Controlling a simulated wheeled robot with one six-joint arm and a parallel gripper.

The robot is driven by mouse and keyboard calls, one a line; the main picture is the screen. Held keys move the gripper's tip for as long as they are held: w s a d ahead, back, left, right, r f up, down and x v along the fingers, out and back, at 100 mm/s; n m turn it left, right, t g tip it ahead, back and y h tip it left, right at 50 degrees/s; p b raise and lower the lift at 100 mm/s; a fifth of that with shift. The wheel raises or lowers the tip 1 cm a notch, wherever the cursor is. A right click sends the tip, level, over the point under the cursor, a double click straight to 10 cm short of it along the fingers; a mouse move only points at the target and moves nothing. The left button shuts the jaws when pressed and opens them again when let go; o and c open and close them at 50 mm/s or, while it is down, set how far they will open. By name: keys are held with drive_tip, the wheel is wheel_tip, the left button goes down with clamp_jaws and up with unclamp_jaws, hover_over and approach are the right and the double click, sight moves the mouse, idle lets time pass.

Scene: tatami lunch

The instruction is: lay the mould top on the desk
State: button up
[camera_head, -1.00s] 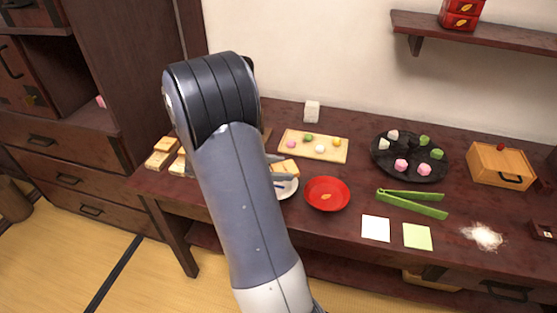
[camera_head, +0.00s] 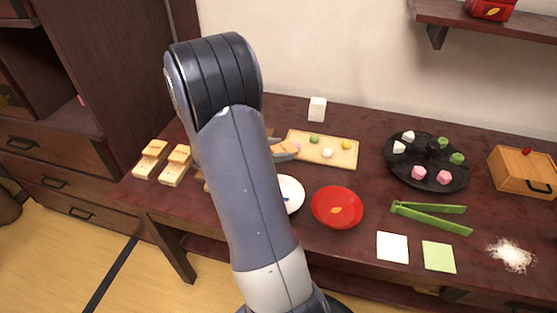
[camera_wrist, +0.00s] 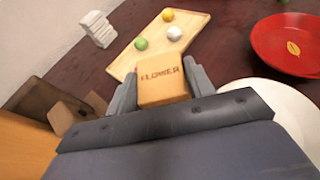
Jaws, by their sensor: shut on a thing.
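My gripper (camera_wrist: 161,84) is shut on a light wooden block, the mould top (camera_wrist: 162,86), whose face reads "FLOWER" in the wrist view. In the head view the mould top (camera_head: 288,146) shows only in part behind my arm, close to the left end of a wooden board. It looks held above the dark red-brown desk (camera_head: 378,180), though the exact height cannot be told. The desk also shows in the wrist view (camera_wrist: 228,50). Two-part wooden pieces stand at the desk's left end, a left one (camera_head: 150,160) and a right one (camera_head: 175,167).
The wooden board (camera_head: 343,161) holds small coloured balls. A white plate (camera_head: 293,191) and red dish (camera_head: 337,207) lie in front. Right are a black tray (camera_head: 400,170), green tongs (camera_head: 430,216), a wooden box (camera_head: 522,171) and white powder (camera_head: 512,254). A white block (camera_head: 317,109) stands behind.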

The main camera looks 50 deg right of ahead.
drive_tip(key=shift+f+b, duration=0.35)
drive_tip(key=shift+f, duration=1.5)
drive_tip(key=shift+f, duration=0.1)
drive_tip(key=shift+f+b, duration=0.45)
drive_tip(key=shift+f, duration=0.05)
drive_tip(key=shift+s, duration=0.1)
drive_tip(key=o, duration=1)
drive_tip(key=shift+a+f, duration=0.1)
drive_tip(key=shift+f, duration=0.05)
drive_tip(key=shift+c, duration=0.2)
drive_tip(key=shift+r+p, duration=0.3)
drive_tip(key=shift+r, duration=0.05)
drive_tip(key=v, duration=0.4)
drive_tip(key=p+v, duration=0.1)
drive_tip(key=v, duration=0.3)
drive_tip(key=r+v, duration=0.1)
drive_tip(key=v, duration=0.3)
drive_tip(key=shift+p, duration=0.35)
